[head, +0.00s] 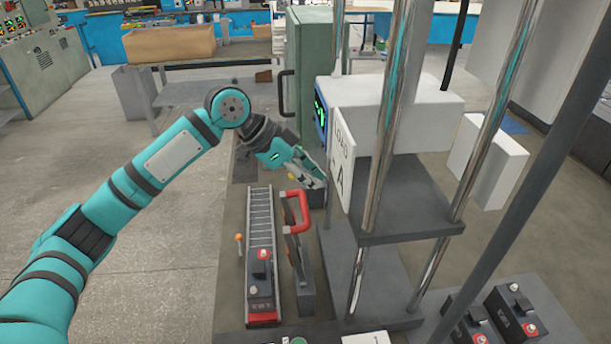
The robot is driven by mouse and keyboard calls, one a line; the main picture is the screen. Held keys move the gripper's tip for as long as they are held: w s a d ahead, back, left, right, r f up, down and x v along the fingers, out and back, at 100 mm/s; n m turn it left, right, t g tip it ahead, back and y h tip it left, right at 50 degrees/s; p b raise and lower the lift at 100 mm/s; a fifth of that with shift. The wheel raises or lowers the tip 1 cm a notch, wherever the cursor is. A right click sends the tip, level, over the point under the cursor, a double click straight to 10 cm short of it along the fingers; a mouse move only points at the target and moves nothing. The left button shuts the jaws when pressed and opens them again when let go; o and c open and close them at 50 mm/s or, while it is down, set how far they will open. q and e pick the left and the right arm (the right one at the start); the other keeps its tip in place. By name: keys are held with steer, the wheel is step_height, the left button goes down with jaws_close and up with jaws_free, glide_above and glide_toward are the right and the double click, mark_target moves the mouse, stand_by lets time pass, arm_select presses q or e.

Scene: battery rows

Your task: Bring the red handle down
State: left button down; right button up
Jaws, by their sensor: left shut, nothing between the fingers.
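The red handle (304,212) is a red bar on dark arms that rise from a grey base beside the roller track. It looks upright, near the middle of the head view. My left gripper (317,181) is behind the handle and a little to its right in the picture, close to the sign panel. Its fingers are shut with nothing seen between them. A gap shows in the picture between the fingers and the handle, but I cannot tell the exact distance. My right gripper is not in view.
A roller track (261,215) carries a dark battery (260,286) left of the handle. More batteries (517,313) sit at lower right. Open floor lies left.

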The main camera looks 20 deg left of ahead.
arm_select(q)
steer(key=p+x, duration=0.2)
steer(key=x, duration=0.5)
steer(key=a, duration=0.1)
steer(key=s+a+f+p, duration=0.1)
steer(key=a, duration=0.1)
steer(key=shift+s+a+f+p, duration=0.25)
steer(key=shift+p, duration=0.1)
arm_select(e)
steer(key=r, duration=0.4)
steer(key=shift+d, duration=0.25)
